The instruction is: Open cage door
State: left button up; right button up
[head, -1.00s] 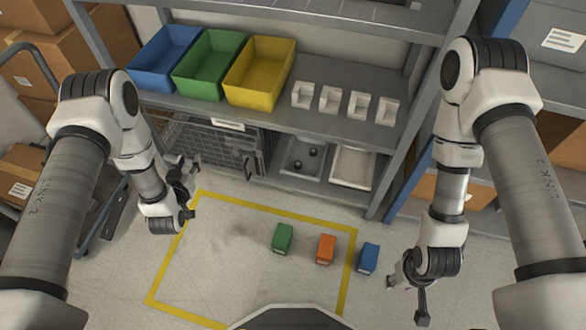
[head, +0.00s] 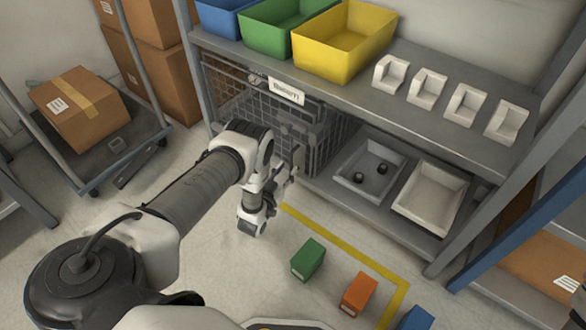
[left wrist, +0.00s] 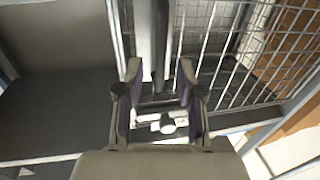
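The wire-mesh cage (head: 228,92) stands on the lower shelf under the coloured bins. Its front door looks closed, with grey vertical bars near the door's right edge, partly hidden by my arm. My left gripper (head: 284,178) is close in front of that edge. In the left wrist view, my left gripper (left wrist: 160,76) is open, its two fingers pointing at a grey vertical bar (left wrist: 147,40) that shows between them. I cannot tell whether they touch it. The door's mesh (left wrist: 225,50) is to the right of the fingers. My right gripper is out of view.
Blue, green (head: 270,32) and yellow (head: 340,45) bins and several white holders stand on the shelf above. Two trays (head: 428,197) are right of the cage. Green (head: 308,260) and orange (head: 358,294) blocks lie on the floor. A cart with a box (head: 80,100) is left.

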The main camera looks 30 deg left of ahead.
aim_at(291, 163)
pick_arm(q)
jog(key=w, duration=0.2)
jog(key=w+b, duration=0.1)
jog(key=shift+w+a, duration=0.25)
jog(key=shift+w, duration=0.15)
grip_shut()
jog(key=shift+s, duration=0.1)
